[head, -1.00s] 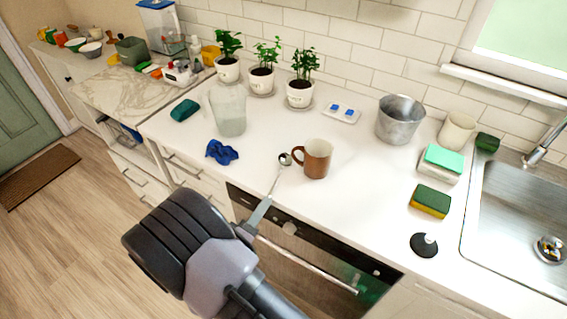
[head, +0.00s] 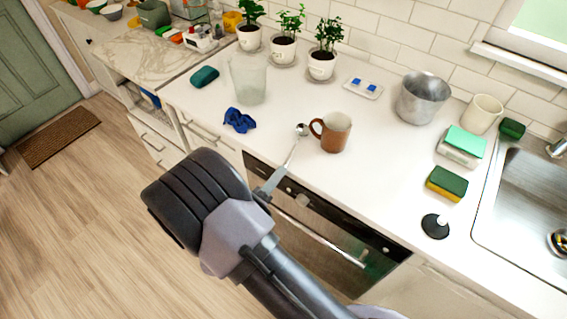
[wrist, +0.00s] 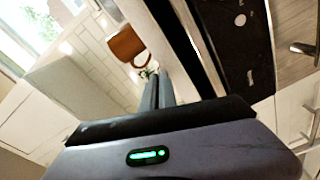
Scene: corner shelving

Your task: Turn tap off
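The tap (head: 556,147) is a metal fitting at the right edge of the head view, cut off by the frame, behind the steel sink (head: 530,190). Its handle and any water flow cannot be made out. My gripper (head: 274,184) is over the front edge of the counter, far left of the tap. Its two fingers look closed together in the wrist view (wrist: 158,92). A spoon (head: 302,130) shows just beyond the fingertips; I cannot tell whether they touch its handle. The tap is not in the wrist view.
A brown mug (head: 334,133) stands near the fingertips. Toward the sink are a metal pot (head: 422,98), a white cup (head: 482,114), sponges (head: 447,183) and a black round object (head: 435,226). A clear container (head: 248,80) and potted plants (head: 322,63) stand left and behind.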

